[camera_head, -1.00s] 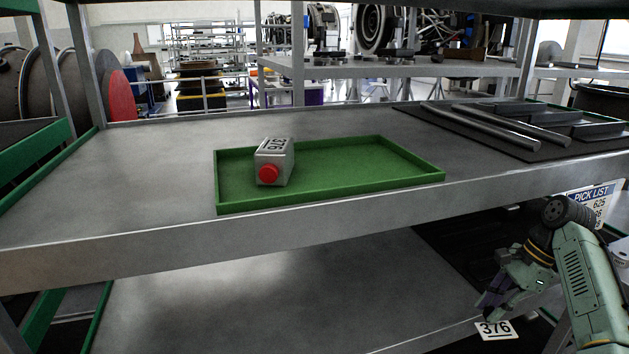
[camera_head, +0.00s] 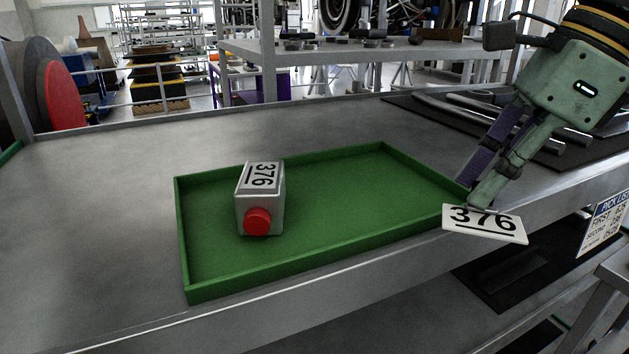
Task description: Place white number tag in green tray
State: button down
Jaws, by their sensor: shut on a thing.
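The white number tag (camera_head: 486,226) reads 376 and is held at its upper edge by my gripper (camera_head: 472,203). My gripper is shut on it, coming down from the upper right. The tag is by the front right corner of the green tray (camera_head: 300,262), overlapping the tray's rim and the shelf edge in the picture. I cannot tell its exact height above the shelf. The tray lies on the grey metal shelf. Inside its left part stands a grey box with a red knob (camera_head: 258,205), with a 376 label on top. The right part of the tray is bare.
The grey shelf (camera_head: 90,230) is clear left of and behind the tray. A dark mat with metal bars (camera_head: 455,110) lies at the back right, partly behind my arm. A pick list sign (camera_head: 603,222) hangs below the shelf's front edge at the right.

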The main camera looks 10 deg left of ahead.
jog(key=p, duration=0.3)
send_over(378, 184)
jog(key=d, duration=0.2)
jog(key=shift+s+a+f, duration=0.15)
jog(key=shift+s+f, duration=0.1)
jog(key=shift+f, duration=0.3)
jog(key=shift+w+a+f, duration=0.1)
jog(key=shift+w+f, duration=0.15)
jog(key=shift+f, duration=1.6)
jog(key=shift+f, duration=0.25)
jog(key=c, duration=1.5)
grip_release()
jog(key=shift+o, duration=0.2)
jog(key=shift+r, duration=0.1)
